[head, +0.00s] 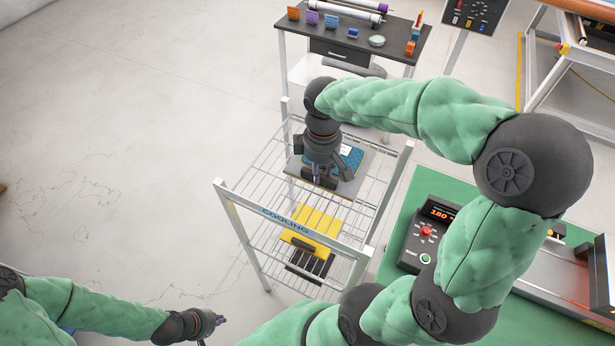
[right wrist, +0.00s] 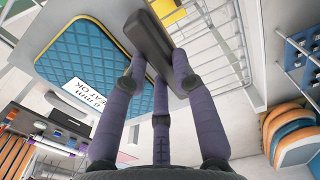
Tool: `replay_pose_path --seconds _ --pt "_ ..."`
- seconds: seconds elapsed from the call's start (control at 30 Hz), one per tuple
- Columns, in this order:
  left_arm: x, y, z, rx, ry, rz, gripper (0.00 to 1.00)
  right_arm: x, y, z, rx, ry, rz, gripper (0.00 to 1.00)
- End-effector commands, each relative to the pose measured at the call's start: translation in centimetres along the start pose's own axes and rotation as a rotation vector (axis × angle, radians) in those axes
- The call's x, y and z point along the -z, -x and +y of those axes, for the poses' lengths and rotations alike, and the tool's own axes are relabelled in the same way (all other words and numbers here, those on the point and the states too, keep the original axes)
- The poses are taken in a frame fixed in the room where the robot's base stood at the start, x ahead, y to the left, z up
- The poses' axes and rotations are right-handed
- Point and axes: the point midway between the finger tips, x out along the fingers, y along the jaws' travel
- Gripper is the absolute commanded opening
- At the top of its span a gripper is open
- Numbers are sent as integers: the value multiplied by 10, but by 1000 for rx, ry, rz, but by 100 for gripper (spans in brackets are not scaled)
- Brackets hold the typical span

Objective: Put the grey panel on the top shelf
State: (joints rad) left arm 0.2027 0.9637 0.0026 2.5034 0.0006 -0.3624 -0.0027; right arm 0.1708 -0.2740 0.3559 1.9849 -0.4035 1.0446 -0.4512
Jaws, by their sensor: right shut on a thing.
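The grey panel (head: 300,171) has a blue quilted patch and a white label; it also shows in the right wrist view (right wrist: 103,50). My right gripper (head: 325,183) points down over it. In the right wrist view its fingers (right wrist: 160,75) are closed on the panel's dark bar-shaped handle (right wrist: 158,40). The panel lies roughly flat over the top wire shelf (head: 262,172) of the rack marked COOLING (head: 290,222). I cannot tell whether it touches the shelf. My left gripper (head: 218,320) is low at the lower left, away from the rack; its fingers are too small to judge.
A yellow panel (head: 318,222) with a dark handle lies on a lower shelf. A dark workbench (head: 345,45) with rolls and small blocks stands behind. A green table (head: 400,235) with a control box (head: 427,235) is to the right. The floor left is clear.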

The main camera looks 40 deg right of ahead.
Motion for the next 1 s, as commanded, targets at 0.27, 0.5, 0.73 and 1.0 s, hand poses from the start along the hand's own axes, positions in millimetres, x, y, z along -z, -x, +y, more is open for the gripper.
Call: replay_pose_path --seconds 0.27,0.5,0.73,1.0 --pt "0 3 1 0 0 0 0 29 -39 8 2 -1 -3 0" --pt "0 4 2 0 0 0 0 41 -54 11 2 0 -3 0" --pt "0 10 3 0 0 0 0 41 -82 10 2 -1 -3 0" --pt "0 9 3 0 0 0 0 41 -85 11 1 -1 -1 0"
